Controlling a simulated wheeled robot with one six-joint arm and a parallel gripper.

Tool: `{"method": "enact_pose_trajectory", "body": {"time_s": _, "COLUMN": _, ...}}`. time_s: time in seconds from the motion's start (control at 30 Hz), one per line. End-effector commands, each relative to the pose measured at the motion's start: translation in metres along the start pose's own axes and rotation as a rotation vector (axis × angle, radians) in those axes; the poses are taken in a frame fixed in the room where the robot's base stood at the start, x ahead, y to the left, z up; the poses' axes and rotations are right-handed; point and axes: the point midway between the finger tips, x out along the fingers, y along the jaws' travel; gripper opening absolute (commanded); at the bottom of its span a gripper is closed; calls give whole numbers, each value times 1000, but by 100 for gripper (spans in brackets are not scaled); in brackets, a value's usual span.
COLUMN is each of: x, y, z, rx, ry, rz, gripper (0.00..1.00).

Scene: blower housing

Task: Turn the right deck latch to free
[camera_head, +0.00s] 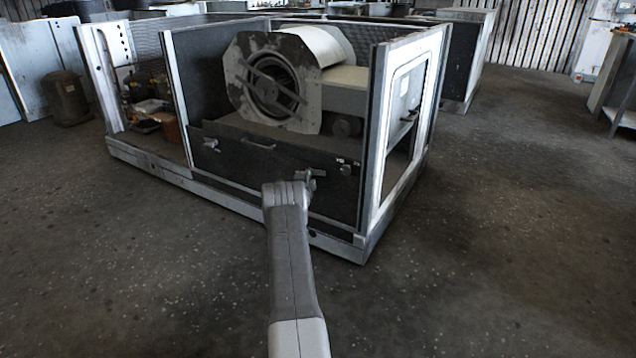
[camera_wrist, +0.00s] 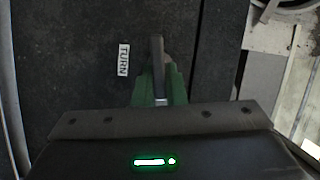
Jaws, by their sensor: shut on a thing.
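The right deck latch (camera_wrist: 157,48) shows in the wrist view as a narrow grey lever on a dark panel, beside a white label reading TURN (camera_wrist: 123,59). The green fingertips of my gripper (camera_wrist: 160,84) are shut on the lever. The lever's free end sticks out past the fingertips and its base is partly hidden. In the head view, my gripper (camera_head: 312,180) is at the right part of the dark front deck panel (camera_head: 265,168), and hides what it holds.
The blower housing (camera_head: 275,80) stands behind the panel inside an open metal frame. A pale post and windowed side (camera_head: 375,135) rise just right of my gripper. A pale base rail (camera_head: 345,247) runs low in front. The floor around is clear.

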Motion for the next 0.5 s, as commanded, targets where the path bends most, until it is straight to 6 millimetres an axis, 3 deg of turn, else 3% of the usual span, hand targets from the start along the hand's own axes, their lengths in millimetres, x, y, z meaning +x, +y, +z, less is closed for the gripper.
{"method": "enact_pose_trajectory", "body": {"time_s": 0.5, "x": -1, "y": 3, "z": 4, "rx": 186, "ry": 2, "rz": -75, "gripper": 0}}
